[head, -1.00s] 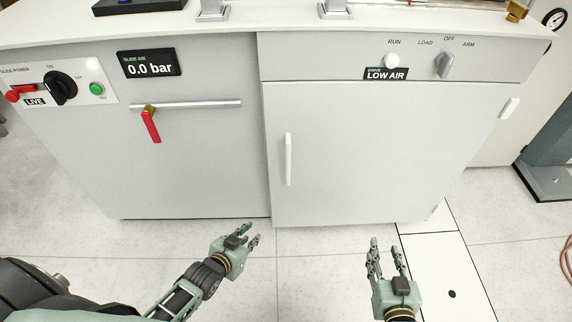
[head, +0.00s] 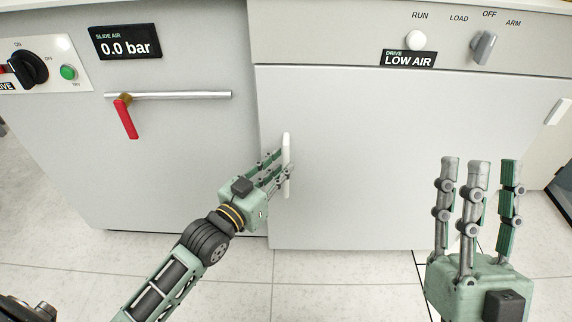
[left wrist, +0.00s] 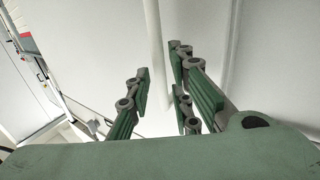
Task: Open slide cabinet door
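The grey cabinet door (head: 390,160) looks closed in the head view. Its upright white handle (head: 287,148) is near its left edge. My right gripper (head: 484,165) is open and empty, in front of the right part of the door, fingers pointing up in the picture.
Left of the door is a grey panel with a bar (head: 170,95), a red lever (head: 126,118) and a "0.0 bar" display (head: 127,41). Above the door are a "LOW AIR" label (head: 408,59) and a selector knob (head: 483,46). The floor in front is clear.

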